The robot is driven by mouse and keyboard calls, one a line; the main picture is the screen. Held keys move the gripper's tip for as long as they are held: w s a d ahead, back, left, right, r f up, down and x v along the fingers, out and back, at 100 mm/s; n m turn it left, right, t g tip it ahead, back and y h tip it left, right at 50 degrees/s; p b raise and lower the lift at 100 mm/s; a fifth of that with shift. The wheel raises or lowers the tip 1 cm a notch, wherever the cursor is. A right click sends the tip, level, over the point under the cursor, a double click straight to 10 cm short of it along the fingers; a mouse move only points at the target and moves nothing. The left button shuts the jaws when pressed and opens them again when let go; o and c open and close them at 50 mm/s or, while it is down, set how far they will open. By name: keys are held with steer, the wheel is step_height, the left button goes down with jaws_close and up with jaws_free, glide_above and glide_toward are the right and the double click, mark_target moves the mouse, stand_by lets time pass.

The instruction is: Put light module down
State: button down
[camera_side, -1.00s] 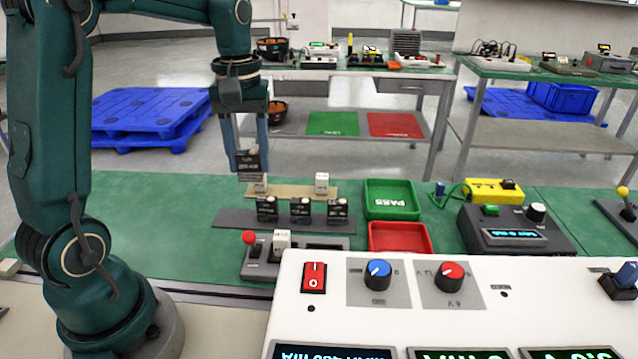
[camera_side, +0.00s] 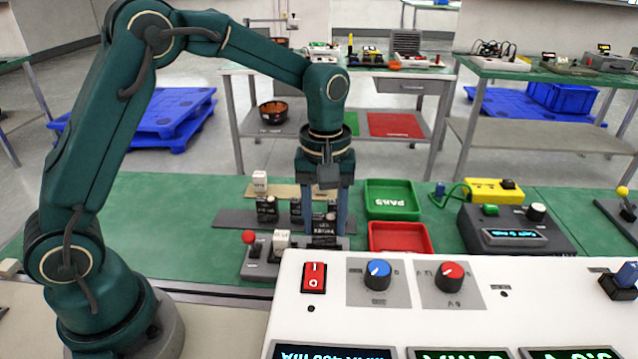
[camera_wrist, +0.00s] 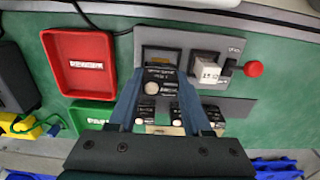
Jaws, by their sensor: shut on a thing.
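The light module (camera_side: 323,228), a dark block with a white-lettered label, is between the fingers of my gripper (camera_side: 325,222), which is shut on it. In the wrist view, the module (camera_wrist: 160,78) sits between the blue fingertips (camera_wrist: 160,84), over the framed socket end of a grey fixture (camera_wrist: 225,47). I cannot tell whether it touches the socket. The fixture (camera_side: 258,271) also holds a white block (camera_side: 281,240) and a red-knobbed lever (camera_side: 249,238), beside the held module.
Dark modules (camera_side: 267,208) stand on a grey rack (camera_side: 228,219) behind, with a white block (camera_side: 260,182) on a beige strip. A green tray (camera_side: 390,211) and a red tray (camera_side: 400,237) lie right of my gripper. A white control panel (camera_side: 450,318) stands in front.

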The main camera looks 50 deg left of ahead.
mark_target(324, 241)
steer(key=shift+f, duration=1.65)
steer(key=shift+f, duration=0.1)
steer(key=shift+c, duration=1.7)
jaws_free()
step_height(324, 241, up, 12)
steer(key=shift+r, duration=0.1)
steer(key=s+a+m+t, duration=0.1)
steer(key=s+m+t, duration=0.4)
steer(key=s+m, duration=0.4)
steer(key=shift+s+a+t, duration=0.3)
steer(key=shift+s+a, duration=0.05)
steer(key=shift+s, duration=2.85)
